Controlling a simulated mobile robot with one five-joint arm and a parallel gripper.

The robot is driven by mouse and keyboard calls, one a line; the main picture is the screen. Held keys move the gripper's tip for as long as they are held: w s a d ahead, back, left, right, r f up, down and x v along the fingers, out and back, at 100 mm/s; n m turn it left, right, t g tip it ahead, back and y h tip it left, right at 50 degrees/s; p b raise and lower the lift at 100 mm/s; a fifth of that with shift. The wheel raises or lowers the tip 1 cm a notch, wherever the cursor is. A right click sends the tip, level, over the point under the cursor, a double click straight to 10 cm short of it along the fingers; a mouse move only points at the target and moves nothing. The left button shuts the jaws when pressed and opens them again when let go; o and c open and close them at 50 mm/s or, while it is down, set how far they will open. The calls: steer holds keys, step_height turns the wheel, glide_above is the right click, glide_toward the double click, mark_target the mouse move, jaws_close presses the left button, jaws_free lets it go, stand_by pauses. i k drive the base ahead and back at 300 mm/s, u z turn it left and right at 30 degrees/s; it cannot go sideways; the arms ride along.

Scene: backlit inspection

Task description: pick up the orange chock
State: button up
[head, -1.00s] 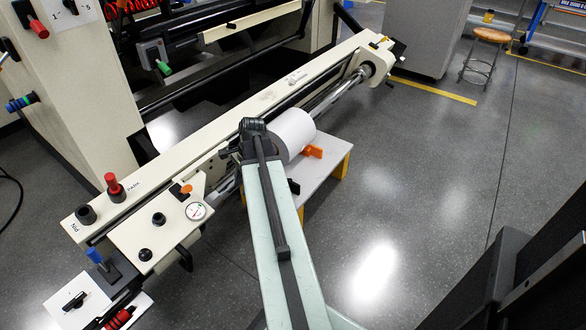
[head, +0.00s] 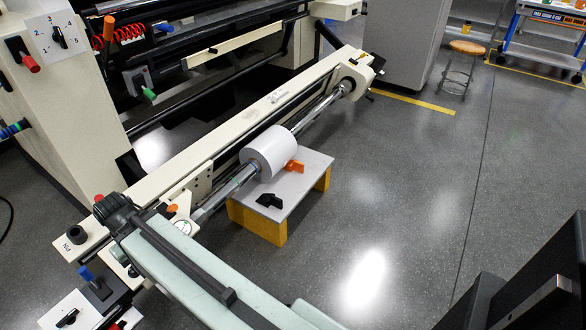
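The orange chock (head: 294,166) is small and bright. It lies on a low table with a grey-white top (head: 308,180), against or very close to the right side of a white roll (head: 270,152); I cannot tell if they touch. My pale green arm (head: 190,262) reaches up from the bottom edge to a dark joint at the left, well away from the chock. My gripper does not show, so its opening cannot be seen.
A small black block (head: 270,201) lies on the tabletop in front of the roll. The roll sits on a steel shaft (head: 318,112) along a long cream machine beam (head: 262,108). Yellow-orange legs (head: 258,223) hold up the table. The grey floor (head: 400,190) to the right is clear.

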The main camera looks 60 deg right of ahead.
mark_target(295, 165)
steer(key=z, duration=2.7)
steer(key=k, duration=0.95)
steer(key=u, duration=0.8)
steer(key=i, duration=1)
steer(key=z, duration=0.05)
